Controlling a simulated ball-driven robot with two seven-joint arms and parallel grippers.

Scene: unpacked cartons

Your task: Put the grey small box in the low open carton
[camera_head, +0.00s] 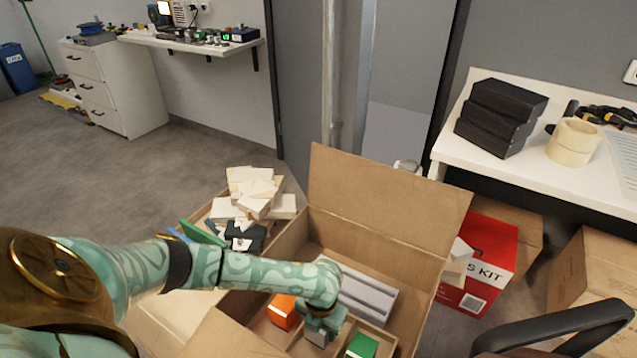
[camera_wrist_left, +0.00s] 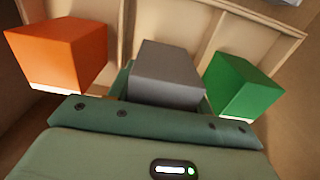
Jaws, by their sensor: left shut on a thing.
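My left gripper (camera_head: 323,318) points down into an open cardboard carton (camera_head: 385,200) with a raised back flap. It is shut on the grey small box (camera_head: 317,338), which shows just under the fingers. In the left wrist view the grey box (camera_wrist_left: 168,72) sits between the green fingers (camera_wrist_left: 165,98), which are partly hidden by the gripper body. An orange box (camera_head: 284,310) is to its left and a green box (camera_head: 362,347) to its right. I cannot tell whether the grey box touches the carton's floor. My right gripper is not in view.
A long grey ridged piece (camera_head: 362,295) lies in the carton behind the gripper. Dividers (camera_wrist_left: 205,45) run there. Another carton (camera_head: 203,215) behind left holds white boxes (camera_head: 255,195). A red kit box (camera_head: 487,265) stands right. A white table (camera_head: 535,165) holds black boxes and tape.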

